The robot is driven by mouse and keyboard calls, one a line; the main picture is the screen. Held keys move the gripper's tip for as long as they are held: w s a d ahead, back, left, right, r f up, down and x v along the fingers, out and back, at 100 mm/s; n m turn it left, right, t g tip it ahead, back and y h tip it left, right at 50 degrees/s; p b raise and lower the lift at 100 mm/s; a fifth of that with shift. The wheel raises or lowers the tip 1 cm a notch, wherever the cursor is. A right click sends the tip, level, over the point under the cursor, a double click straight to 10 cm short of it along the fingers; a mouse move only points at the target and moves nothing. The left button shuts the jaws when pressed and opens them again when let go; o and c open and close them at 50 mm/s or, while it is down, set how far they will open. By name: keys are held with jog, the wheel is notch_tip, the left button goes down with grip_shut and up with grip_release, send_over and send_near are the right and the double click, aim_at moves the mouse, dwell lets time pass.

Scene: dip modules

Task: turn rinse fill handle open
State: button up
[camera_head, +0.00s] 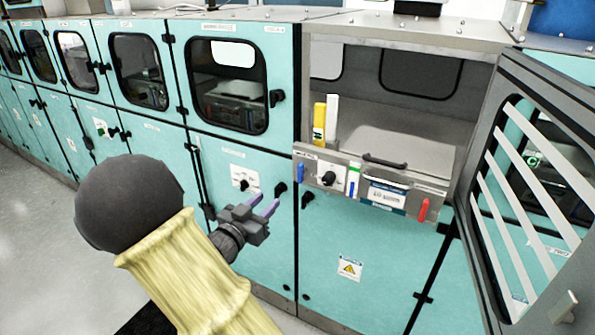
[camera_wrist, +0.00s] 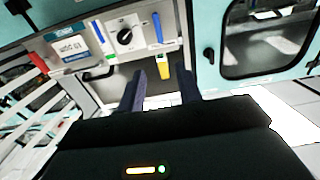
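A grey control panel (camera_head: 372,186) spans the front of the open module at the right. It carries a blue handle (camera_head: 301,173) at its left end, a black round knob (camera_head: 328,178) and a red handle (camera_head: 423,210) at its right end. The labels are too small to tell which is the rinse fill handle. In the wrist view the blue handle (camera_wrist: 157,27), knob (camera_wrist: 125,36) and red handle (camera_wrist: 38,62) show across the top. My gripper (camera_head: 263,203) is in front of the neighbouring module, left of and below the panel. Its fingers (camera_wrist: 163,88) are apart and empty.
The module's barred door (camera_head: 540,190) stands swung open at the right. A yellow block (camera_head: 320,122) and a white block stand inside, behind the blue handle. Closed windowed doors (camera_head: 228,85) line the left. The floor (camera_head: 40,220) at left is clear.

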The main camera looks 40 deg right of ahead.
aim_at(299, 169)
jog(key=p+x, duration=0.3)
jog(key=x, duration=1.4)
jog(key=shift+w+d+p, duration=0.1)
jog(key=shift+p, duration=0.25)
jog(key=shift+c, duration=0.2)
grip_shut()
